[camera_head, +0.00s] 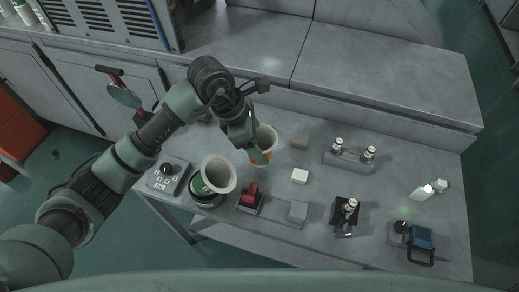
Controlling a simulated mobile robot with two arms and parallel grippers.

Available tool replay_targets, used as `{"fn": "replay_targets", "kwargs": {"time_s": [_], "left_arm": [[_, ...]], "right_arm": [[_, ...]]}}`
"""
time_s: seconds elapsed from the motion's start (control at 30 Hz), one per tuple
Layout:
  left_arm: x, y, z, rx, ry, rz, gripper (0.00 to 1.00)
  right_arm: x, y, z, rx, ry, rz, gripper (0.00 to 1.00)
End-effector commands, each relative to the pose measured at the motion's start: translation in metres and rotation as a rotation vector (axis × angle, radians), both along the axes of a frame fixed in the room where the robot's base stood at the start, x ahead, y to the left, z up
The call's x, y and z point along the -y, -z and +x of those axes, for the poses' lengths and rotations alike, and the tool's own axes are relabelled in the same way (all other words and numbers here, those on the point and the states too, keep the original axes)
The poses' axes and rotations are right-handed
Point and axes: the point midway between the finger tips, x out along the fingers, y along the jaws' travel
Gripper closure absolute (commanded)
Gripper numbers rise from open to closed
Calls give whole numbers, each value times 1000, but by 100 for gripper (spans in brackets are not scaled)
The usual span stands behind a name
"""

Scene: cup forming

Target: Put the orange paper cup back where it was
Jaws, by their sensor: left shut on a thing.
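The fingers and wrist hide part of the cup's near and left side. I cannot tell whether its base touches the table. My right gripper is not in view.
Left of the cup stand a green holder (206,199) with a pale cup (218,174) and a grey control box (168,175).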

Motion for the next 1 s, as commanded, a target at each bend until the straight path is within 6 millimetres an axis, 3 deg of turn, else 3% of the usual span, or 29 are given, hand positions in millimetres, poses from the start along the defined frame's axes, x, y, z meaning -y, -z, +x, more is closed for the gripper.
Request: {"fn": "replay_targets", "kwargs": {"time_s": [0.37,0.73,0.77,0.8,0.83,1.0], "left_arm": [[0,42,-1,-2,0,1,80],[0,49,0,1,1,1,80],[0,49,0,1,1,1,33],[0,47,0,1,1,1,22],[0,47,0,1,1,1,14],[0,47,0,1,1,1,14]], "right_arm": [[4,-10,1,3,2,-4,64],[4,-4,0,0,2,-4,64],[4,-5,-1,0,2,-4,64],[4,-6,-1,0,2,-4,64],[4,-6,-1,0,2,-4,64],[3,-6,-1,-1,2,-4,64]]}}
